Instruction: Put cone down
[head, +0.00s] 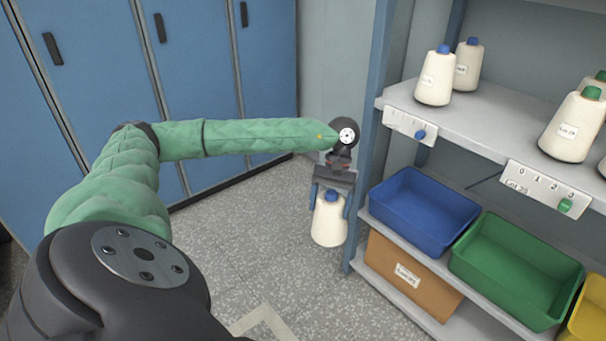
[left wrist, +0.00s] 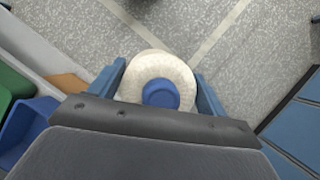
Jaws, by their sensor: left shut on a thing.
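My left gripper (head: 329,198) is shut on a white cone (head: 328,230) with a blue top, held upright beside the shelf rack's blue post, with the floor behind and below it. In the left wrist view the cone (left wrist: 157,67) sits between the two blue fingers of the gripper (left wrist: 160,90), its blue top facing the camera. Two more white cones with blue tops, one in front (head: 434,80) and one behind (head: 468,65), stand on the upper shelf. A green-topped cone (head: 572,128) stands farther right on that shelf. My right gripper is not in view.
The upper shelf (head: 490,105) has bare room between the blue-topped and green-topped cones. Below are a blue bin (head: 424,210), a green bin (head: 515,268), part of a yellow bin (head: 590,310) and a cardboard box (head: 408,277). Blue lockers (head: 200,80) line the left.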

